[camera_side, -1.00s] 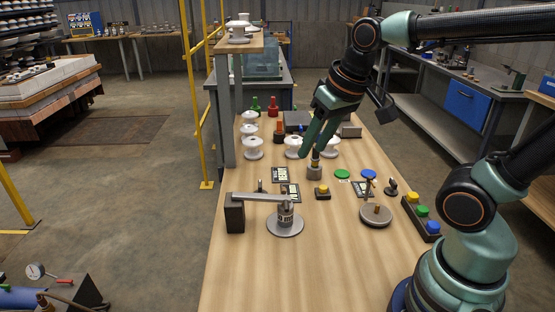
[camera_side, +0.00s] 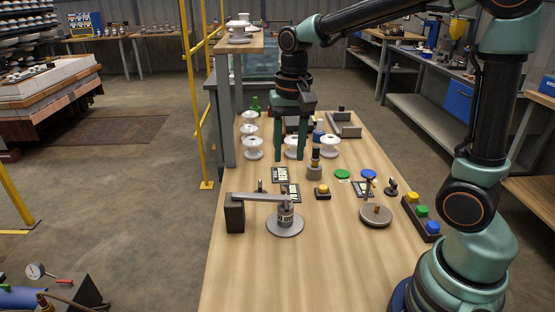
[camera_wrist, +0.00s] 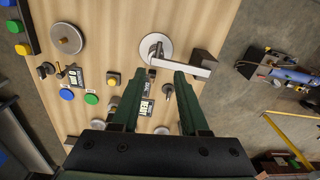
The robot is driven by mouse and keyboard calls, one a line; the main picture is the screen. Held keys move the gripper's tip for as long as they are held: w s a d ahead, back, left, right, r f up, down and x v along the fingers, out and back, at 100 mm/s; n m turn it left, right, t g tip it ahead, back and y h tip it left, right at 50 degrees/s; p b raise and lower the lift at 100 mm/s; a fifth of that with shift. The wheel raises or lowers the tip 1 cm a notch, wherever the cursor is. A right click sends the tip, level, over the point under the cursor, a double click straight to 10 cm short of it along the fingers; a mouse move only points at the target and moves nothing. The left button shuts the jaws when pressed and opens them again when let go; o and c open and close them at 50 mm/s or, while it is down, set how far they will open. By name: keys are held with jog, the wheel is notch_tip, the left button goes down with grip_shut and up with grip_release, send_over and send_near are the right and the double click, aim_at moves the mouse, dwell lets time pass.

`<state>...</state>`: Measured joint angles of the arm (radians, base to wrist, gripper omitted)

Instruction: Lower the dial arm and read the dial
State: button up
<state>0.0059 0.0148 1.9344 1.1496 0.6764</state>
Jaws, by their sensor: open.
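A flat grey arm (camera_side: 262,197) reaches level from a dark block (camera_side: 235,214) over a round metal plate (camera_side: 285,231). A small labelled cylinder (camera_side: 285,215) stands on the plate under the arm's end. I cannot tell for sure that this is the dial arm, and no dial reading is legible. In the wrist view the arm (camera_wrist: 187,64), block (camera_wrist: 203,63) and plate (camera_wrist: 148,45) lie beyond my fingertips. My gripper (camera_side: 290,157) points down, open and empty, behind the arm and apart from it; its two fingers also show in the wrist view (camera_wrist: 158,73).
White insulators (camera_side: 253,148) stand behind and left. The front of the bench (camera_side: 270,280) is clear.

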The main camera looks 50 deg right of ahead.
aim_at(285, 205)
jog(key=shift+m+g, duration=0.3)
jog(key=shift+m, duration=0.3)
jog(key=f, duration=0.9)
jog(key=w+f, duration=0.1)
jog(key=f, duration=0.3)
jog(key=shift+d+f, duration=0.2)
jog(key=shift+f, duration=0.05)
grip_shut()
jog(key=shift+a+r, duration=0.1)
dwell(0.4)
